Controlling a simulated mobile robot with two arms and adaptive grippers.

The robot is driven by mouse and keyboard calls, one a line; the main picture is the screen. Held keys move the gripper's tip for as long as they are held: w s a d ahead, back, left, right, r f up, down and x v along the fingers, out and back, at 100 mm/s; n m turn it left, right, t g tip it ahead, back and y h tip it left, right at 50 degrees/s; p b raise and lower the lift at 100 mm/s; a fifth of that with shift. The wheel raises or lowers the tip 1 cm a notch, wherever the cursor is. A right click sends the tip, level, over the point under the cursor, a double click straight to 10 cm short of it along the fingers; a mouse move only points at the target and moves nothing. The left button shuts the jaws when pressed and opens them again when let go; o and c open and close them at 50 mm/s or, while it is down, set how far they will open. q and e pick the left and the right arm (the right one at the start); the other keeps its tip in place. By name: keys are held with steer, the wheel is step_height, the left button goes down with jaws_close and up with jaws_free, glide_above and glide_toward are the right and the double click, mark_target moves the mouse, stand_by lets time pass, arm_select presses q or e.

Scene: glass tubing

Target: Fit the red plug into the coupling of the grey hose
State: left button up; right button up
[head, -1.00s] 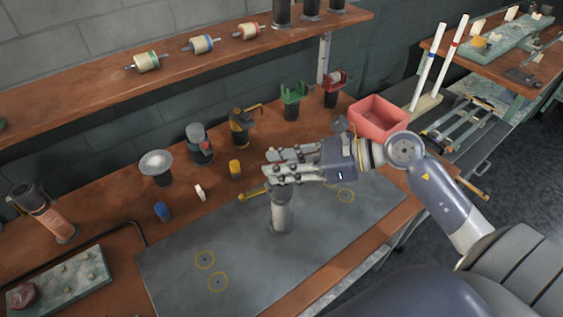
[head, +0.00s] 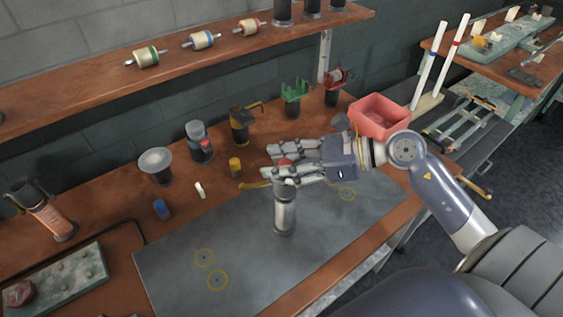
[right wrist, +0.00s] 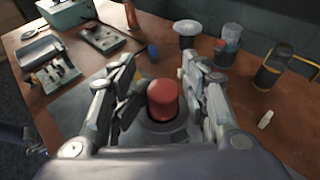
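The red plug (right wrist: 162,98) stands upright between the fingers of my right gripper (right wrist: 162,95) in the right wrist view. Its lower end meets the dark ring of the grey coupling (right wrist: 168,137); how deep it sits I cannot tell. In the head view a bit of the red plug (head: 285,163) shows between the fingers. The grey hose piece (head: 284,212) stands upright on the dark mat below. My right gripper (head: 284,165) is open around the plug, with gaps on both sides. My left gripper is not in view.
A red bin (head: 380,135) is at the right. Holders and jars line the wall side. The mat's left part is clear.

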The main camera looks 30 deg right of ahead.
steer(key=shift+s+f, duration=0.2)
steer(key=shift+f, duration=0.55)
steer(key=shift+r+p, duration=0.4)
steer(key=shift+p, duration=0.05)
steer(key=shift+w+r+p, duration=0.1)
steer(key=shift+r+p, duration=0.35)
steer(key=shift+p, duration=0.1)
steer(key=shift+s+d+f+b, duration=0.2)
steer(key=shift+d+f+b, duration=0.1)
steer(key=shift+d+b, duration=0.3)
steer(key=r+b+v, duration=0.1)
steer(key=b+v, duration=0.3)
steer(key=v, duration=0.7)
steer(key=shift+w+r, duration=0.15)
steer(key=shift+r, duration=0.1)
